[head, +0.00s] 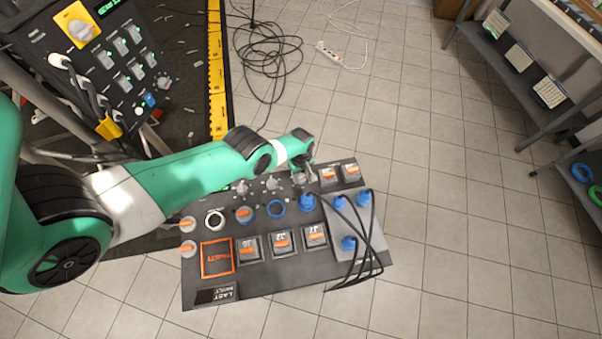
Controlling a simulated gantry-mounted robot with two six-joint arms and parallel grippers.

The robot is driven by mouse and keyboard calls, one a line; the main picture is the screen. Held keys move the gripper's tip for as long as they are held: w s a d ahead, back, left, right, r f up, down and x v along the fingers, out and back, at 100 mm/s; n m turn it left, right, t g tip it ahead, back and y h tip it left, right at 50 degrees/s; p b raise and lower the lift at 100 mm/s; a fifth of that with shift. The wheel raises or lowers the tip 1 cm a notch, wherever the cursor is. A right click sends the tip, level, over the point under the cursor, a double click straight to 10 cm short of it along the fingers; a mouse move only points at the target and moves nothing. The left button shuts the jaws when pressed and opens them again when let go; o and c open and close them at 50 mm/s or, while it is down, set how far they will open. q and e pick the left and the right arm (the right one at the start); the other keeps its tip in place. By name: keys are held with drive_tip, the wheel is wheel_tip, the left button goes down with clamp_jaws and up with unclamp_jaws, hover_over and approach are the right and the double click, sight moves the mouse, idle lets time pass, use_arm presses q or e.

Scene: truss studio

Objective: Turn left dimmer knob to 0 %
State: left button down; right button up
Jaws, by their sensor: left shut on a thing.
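The control panel (285,288) lies in the middle of the view, with its lettering upside down to me. A row of small grey dimmer knobs runs along its far side: one knob (241,188) at the left of the picture, another (273,183) beside it. My left gripper (304,177) reaches down at the right end of this row, shut on a knob there. My fingers and wrist largely hide that knob, so its pointer and setting cannot be read. My right gripper is out of view.
Orange rocker switches (328,176) sit just right of my left gripper. Blue plugs with black cables (362,197) stand at the panel's right. A second dark panel (120,60) stands at upper left. Shelves (500,70) are at right; the tiled floor between is mostly clear.

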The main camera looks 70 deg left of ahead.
sight(301, 176)
use_arm(q)
drive_tip(key=shift+n, duration=1.1)
drive_tip(key=shift+c, duration=1.8)
unclamp_jaws()
wheel_tip(301, 176, up, 12)
drive_tip(key=p, duration=1.1)
drive_tip(key=shift+f, duration=0.25)
